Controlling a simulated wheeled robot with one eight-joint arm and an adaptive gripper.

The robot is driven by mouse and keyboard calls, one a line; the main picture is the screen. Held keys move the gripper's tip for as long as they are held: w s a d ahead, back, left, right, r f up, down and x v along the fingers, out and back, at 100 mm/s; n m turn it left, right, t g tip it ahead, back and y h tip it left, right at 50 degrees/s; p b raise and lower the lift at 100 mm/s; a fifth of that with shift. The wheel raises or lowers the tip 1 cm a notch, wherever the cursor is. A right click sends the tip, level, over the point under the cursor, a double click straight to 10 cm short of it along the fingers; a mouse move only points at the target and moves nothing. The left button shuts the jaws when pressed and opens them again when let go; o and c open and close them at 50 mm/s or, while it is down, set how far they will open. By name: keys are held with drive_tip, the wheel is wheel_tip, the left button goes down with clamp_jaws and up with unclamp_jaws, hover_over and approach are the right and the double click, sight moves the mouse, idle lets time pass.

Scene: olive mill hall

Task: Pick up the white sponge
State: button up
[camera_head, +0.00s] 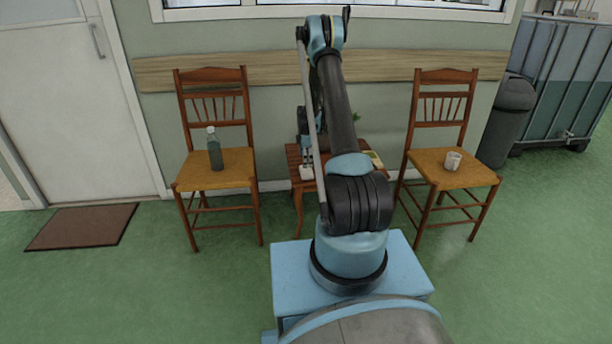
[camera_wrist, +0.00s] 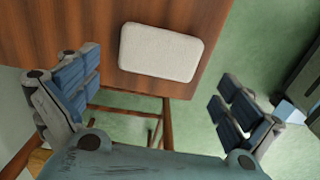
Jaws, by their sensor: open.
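The white sponge (camera_wrist: 161,52) lies flat on the brown wooden table (camera_wrist: 60,20), close to an edge, in the wrist view. It is a pale rounded block and nothing covers it. My gripper (camera_wrist: 155,98) is open and empty, with one blue-padded finger to the lower left of the sponge and the other to its lower right, past the table edge. Neither finger visibly touches the sponge. In the head view, a small whitish shape (camera_head: 306,173) at the front left of the small table (camera_head: 293,158) is probably the sponge. My arm hides much of the tabletop there.
A chair (camera_head: 214,172) with a green bottle (camera_head: 215,150) stands left of the table. Another chair (camera_head: 470,178) with a white mug (camera_head: 452,162) stands right. A yellow-green item (camera_head: 376,159) sits at the table's right. A wall is behind; green floor in front is open.

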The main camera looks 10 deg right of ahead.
sight(306, 170)
drive_tip(key=shift+d+f, duration=0.15)
drive_tip(key=shift+f, duration=2.6)
drive_tip(key=c, duration=0.7)
wheel_tip(306, 170, up, 10)
drive_tip(key=shift+r, duration=0.1)
